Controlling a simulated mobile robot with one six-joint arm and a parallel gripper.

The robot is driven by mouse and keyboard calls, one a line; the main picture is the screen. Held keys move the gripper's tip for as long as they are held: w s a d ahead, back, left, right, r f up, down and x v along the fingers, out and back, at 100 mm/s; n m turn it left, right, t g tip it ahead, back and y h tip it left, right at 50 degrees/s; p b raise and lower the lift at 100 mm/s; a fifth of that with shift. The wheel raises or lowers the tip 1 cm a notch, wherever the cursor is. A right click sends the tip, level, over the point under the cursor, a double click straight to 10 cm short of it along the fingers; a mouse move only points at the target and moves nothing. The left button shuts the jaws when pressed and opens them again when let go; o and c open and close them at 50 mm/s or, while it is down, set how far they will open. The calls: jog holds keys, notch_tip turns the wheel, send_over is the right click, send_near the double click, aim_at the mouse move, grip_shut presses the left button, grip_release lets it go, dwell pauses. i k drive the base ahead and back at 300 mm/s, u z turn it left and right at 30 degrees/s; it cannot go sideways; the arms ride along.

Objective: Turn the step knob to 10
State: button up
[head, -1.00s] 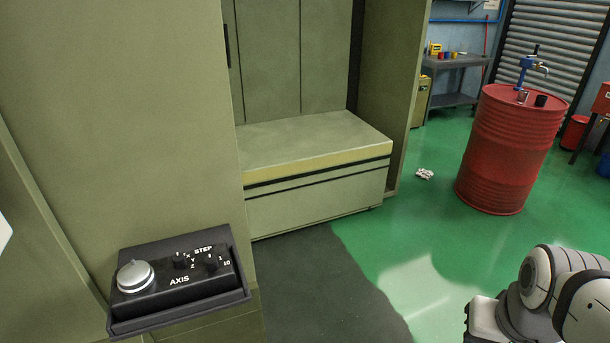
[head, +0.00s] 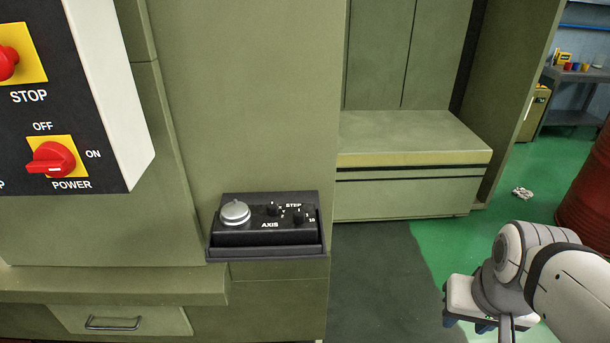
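The step knob (head: 298,216) is a small black knob on the right of a black control pendant (head: 268,236). A "10" mark shows at its right; its pointer is too small to read. The axis knob (head: 272,208), also small and black, is left of it. A large silver dial (head: 235,212) sits at the pendant's left end. My arm shows at lower right, with a white end part and dark blue pieces (head: 484,325) low in the picture. It is well right of the pendant and apart from it. Whether the fingers are open is not clear.
The pendant sits in a dark tray (head: 268,252) on the green machine. A panel with a red power switch (head: 52,159) and red stop button (head: 6,62) is at left. A ledge (head: 110,284) and drawer (head: 120,320) are below. A red drum (head: 588,190) stands far right.

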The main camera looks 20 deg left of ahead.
aim_at(299, 215)
jog(key=u, duration=1.3)
jog(key=k, duration=0.4)
jog(key=z, duration=0.1)
jog(key=i, duration=0.4)
